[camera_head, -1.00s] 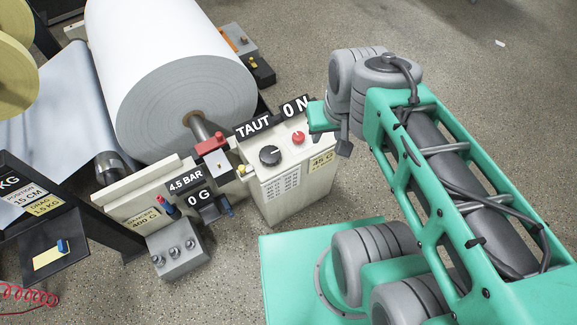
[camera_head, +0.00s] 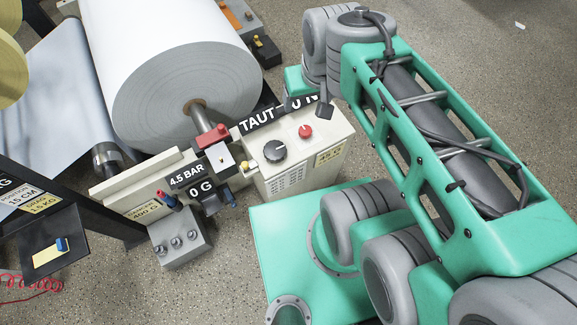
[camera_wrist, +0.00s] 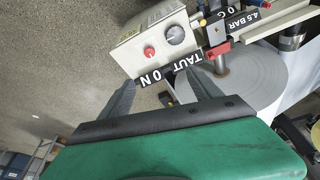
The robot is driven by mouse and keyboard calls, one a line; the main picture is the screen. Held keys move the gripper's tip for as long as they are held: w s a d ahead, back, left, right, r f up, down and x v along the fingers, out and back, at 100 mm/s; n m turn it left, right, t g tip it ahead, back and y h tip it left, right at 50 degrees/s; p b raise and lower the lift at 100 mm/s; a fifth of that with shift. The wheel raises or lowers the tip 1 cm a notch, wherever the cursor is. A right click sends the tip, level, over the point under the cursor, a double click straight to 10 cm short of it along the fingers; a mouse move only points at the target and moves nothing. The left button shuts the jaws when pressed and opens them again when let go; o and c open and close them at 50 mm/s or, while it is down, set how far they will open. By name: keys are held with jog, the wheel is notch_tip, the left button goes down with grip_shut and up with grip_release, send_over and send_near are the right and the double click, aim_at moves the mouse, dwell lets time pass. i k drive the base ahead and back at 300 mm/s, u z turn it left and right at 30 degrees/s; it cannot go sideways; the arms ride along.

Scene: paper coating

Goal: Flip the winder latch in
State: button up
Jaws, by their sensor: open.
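The winder latch appears to be the red block (camera_head: 213,137) with a pale plate below it, at the end of the roll's shaft. In the wrist view the red block (camera_wrist: 217,50) is at the upper right, beyond the right finger. The large white roll (camera_head: 180,75) is on the shaft behind it. My gripper (camera_head: 305,106) is over the back of the control box, right of the latch and apart from it. The arm partly hides the "TAUT 0 N" sign.
The cream control box (camera_head: 300,160) has a black dial (camera_head: 275,150) and a red knob (camera_head: 305,131). The "4.5 BAR" sign (camera_head: 187,176) and a grey box with several knobs (camera_head: 180,241) stand left. Open floor lies at the upper right.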

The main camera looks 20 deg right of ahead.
aim_at(246, 167)
jog(key=u, duration=0.6)
jog(key=k, duration=1.35)
jog(key=u, duration=0.7)
jog(key=i, duration=1.1)
jog(key=u, duration=0.35)
